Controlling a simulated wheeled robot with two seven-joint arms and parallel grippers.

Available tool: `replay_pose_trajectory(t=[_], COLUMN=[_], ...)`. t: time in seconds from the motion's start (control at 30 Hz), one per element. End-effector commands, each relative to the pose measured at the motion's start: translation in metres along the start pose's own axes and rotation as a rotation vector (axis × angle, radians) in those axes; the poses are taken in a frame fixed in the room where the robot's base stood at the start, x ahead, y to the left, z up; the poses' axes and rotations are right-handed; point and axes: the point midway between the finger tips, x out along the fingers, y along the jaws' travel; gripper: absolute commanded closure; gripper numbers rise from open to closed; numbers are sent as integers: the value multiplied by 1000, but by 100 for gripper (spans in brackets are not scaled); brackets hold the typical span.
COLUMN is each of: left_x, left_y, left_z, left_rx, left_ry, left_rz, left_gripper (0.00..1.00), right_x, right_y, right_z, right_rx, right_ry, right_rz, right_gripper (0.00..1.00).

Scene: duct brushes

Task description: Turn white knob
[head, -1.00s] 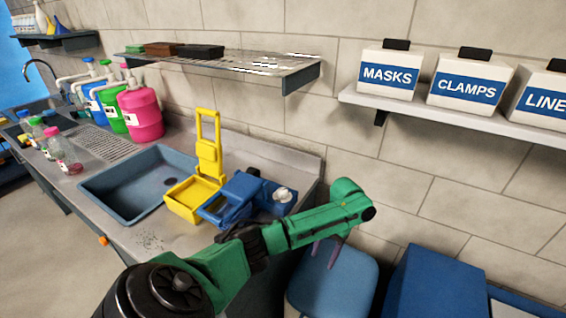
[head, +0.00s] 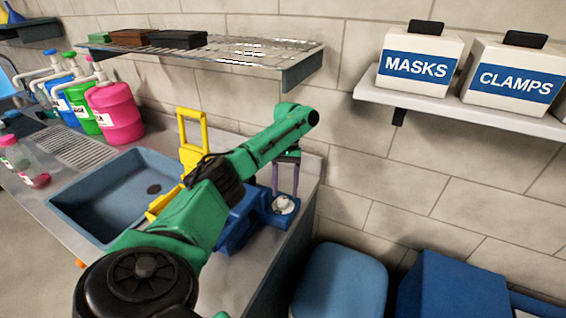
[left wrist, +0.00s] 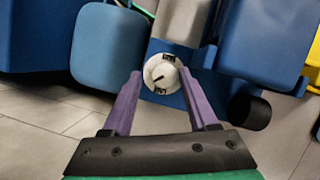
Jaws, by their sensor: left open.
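The white knob (head: 283,205) sits on the blue machine (head: 243,220) at the right end of the counter. In the left wrist view the round white knob (left wrist: 161,74) with a dark pointer mark lies beyond and between my fingertips. My left gripper (head: 285,190) reaches over the machine with its purple fingers pointing down at the knob. In the left wrist view the left gripper (left wrist: 168,82) is open, with one finger on each side of the knob's line; contact cannot be told. My arm hides part of the machine and of the yellow frame (head: 190,140). The right gripper is not seen.
A blue sink (head: 115,200) lies left of the machine. Pink (head: 115,112), green and blue pump jugs stand behind it. A wire shelf (head: 240,58) hangs above, near my arm. Blue bins (head: 340,283) stand on the floor to the right.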

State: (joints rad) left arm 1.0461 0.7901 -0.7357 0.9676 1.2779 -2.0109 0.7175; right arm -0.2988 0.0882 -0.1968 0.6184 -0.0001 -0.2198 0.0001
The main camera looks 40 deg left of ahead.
Motion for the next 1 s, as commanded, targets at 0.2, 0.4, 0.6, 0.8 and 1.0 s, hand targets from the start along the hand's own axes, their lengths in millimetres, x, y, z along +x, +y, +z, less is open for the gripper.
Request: replay_pose_trajectory(t=[0.2,0.4,0.6,0.8,1.0], left_x=[28,31,30,30,30], left_y=[-2,-1,-1,0,0], left_z=[0,0,0,0,0], left_rx=[-3,-2,-2,0,1], left_ry=[2,3,2,2,3], left_rz=[-2,0,0,0,-1], left_gripper=[41,41,100,100,100], right_x=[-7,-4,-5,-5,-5], right_y=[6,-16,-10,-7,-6], right_z=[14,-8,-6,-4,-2], right_rx=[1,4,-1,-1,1], right_ry=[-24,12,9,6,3], right_rz=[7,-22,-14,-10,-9], right_gripper=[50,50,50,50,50])
